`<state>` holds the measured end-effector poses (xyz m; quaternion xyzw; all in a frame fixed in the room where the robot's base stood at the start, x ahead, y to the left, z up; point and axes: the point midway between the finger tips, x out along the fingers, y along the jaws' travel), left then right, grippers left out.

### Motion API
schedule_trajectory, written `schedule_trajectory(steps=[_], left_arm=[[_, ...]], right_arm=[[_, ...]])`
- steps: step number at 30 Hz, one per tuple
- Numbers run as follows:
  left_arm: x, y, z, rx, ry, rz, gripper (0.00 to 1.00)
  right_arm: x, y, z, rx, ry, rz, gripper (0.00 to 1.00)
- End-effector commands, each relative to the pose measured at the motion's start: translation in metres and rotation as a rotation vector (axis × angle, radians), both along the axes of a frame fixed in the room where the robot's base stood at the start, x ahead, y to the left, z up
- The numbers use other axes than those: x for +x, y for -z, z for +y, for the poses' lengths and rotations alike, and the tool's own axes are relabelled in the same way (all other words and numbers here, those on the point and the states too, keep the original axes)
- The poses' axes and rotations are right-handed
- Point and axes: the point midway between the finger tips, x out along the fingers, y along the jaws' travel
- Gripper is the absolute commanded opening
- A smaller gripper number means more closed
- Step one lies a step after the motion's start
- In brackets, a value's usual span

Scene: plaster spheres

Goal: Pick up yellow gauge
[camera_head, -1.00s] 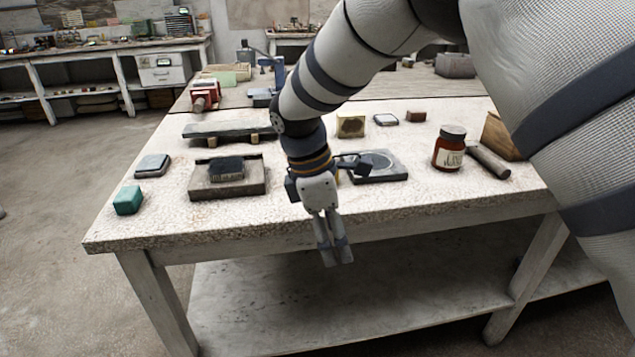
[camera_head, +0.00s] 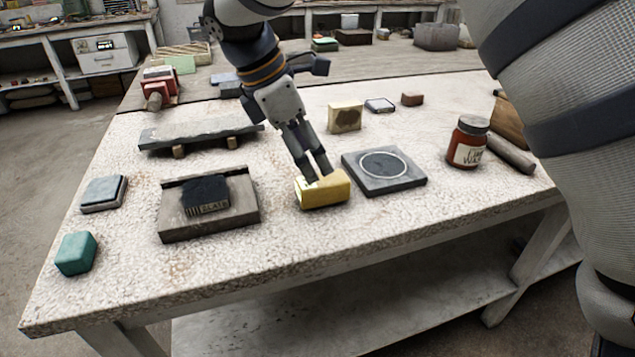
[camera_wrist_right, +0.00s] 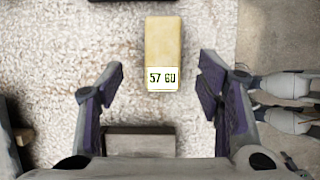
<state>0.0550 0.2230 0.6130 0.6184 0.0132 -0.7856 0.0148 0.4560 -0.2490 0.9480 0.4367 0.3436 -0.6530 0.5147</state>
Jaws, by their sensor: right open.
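The yellow gauge (camera_head: 326,193) is a small yellow block lying on the pale speckled tabletop, left of the dark plate with a white ring. In the right wrist view the yellow gauge (camera_wrist_right: 162,42) has a white label reading about "57 GU" on its near end. My right gripper (camera_head: 318,176) is just above the gauge in the head view and hides part of its top. In the wrist view its fingers are spread, with the gauge's labelled end centred between the tips and gaps on both sides. My left gripper is not in view.
The dark plate with a white ring (camera_head: 402,180) is close to the right. A slate block on a brown base (camera_head: 170,225) is to the left, with a teal block (camera_head: 76,253) beyond. The table's front strip is clear.

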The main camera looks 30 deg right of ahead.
Motion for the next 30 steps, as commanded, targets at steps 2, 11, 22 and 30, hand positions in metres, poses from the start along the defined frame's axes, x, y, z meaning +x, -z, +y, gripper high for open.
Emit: schedule_trajectory(steps=[2, 11, 22, 30], left_arm=[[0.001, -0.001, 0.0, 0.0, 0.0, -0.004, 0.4], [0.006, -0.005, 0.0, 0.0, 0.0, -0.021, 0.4], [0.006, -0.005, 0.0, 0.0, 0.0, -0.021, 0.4], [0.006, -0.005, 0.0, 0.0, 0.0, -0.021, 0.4]], right_arm=[[-0.002, 0.012, -0.005, -0.001, 0.001, 0.001, 0.6], [-0.01, 0.058, -0.021, 0.001, 0.001, -0.001, 0.6], [-0.01, 0.069, -0.025, 0.0, 0.0, -0.005, 0.46], [-0.01, 0.069, -0.025, 0.0, 0.0, -0.005, 0.0]])
